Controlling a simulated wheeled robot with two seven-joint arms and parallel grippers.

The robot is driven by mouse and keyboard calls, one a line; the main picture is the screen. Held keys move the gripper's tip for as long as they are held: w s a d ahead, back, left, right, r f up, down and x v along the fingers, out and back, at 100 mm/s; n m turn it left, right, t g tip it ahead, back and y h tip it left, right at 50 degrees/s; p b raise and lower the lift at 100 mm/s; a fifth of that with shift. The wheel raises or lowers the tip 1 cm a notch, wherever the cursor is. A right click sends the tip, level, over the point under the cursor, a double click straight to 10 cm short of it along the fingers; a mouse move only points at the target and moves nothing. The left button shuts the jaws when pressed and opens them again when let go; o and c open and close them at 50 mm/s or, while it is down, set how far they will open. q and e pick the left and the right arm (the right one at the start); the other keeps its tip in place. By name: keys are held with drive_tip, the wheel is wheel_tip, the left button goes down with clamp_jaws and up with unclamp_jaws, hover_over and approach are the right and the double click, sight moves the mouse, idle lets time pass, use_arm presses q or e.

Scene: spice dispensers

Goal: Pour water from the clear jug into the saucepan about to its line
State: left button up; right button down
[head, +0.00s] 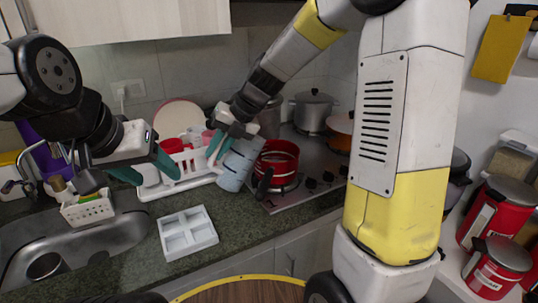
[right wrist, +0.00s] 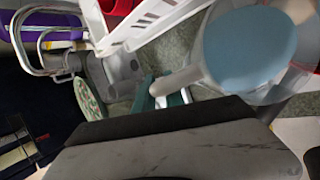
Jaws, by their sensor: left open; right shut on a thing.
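The clear jug (head: 236,168), with pale blue water in it, is held tilted at the left side of the red saucepan (head: 283,168) on the hob. Its top leans towards the pan. In the right wrist view, the jug's blue water (right wrist: 250,42) and its handle (right wrist: 182,80) show. My right gripper (head: 218,147) is shut on the jug's handle; its teal fingers also show in the right wrist view (right wrist: 166,96). I cannot see a stream of water or the pan's line.
A white divided tray (head: 187,232) lies on the counter in front. The sink (head: 110,238) is at the left. A steel pot (head: 313,112) and an orange pan (head: 341,125) stand behind the saucepan.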

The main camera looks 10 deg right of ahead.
drive_tip(key=shift+w+d+r, duration=0.15)
drive_tip(key=shift+d, duration=0.05)
drive_tip(key=shift+w+d+r+y, duration=0.15)
drive_tip(key=shift+d+y, duration=0.1)
drive_tip(key=shift+y, duration=0.15)
drive_tip(key=shift+r, duration=0.15)
drive_tip(key=shift+w+d+r+m+g+y, duration=0.15)
drive_tip(key=shift+d+r+g+y, duration=0.15)
drive_tip(key=shift+r+y, duration=0.25)
drive_tip(key=shift+w+d+r+m+g+y, duration=0.1)
drive_tip(key=shift+d+r+m+g+y, duration=0.15)
drive_tip(key=shift+r+y, duration=0.3)
drive_tip(key=shift+w+d+r+m+g+y, duration=0.15)
drive_tip(key=shift+d+r+y, duration=0.25)
drive_tip(key=shift+r, duration=0.2)
idle(2.3)
drive_tip(key=shift+a, duration=0.15)
drive_tip(key=a+f+h, duration=0.1)
drive_tip(key=s+a+f+n+t+h, duration=0.1)
drive_tip(key=f+h, duration=0.1)
drive_tip(key=a+f+h, duration=0.1)
drive_tip(key=shift+s+f+t, duration=0.25)
drive_tip(key=shift+s+t, duration=0.15)
drive_tip(key=shift+s+a+f+n+h+b, duration=0.2)
drive_tip(key=shift+s+a+n+h+b, duration=0.2)
drive_tip(key=shift+a+h, duration=0.25)
drive_tip(key=shift+w+f+b, duration=0.1)
drive_tip(key=shift+b, duration=0.2)
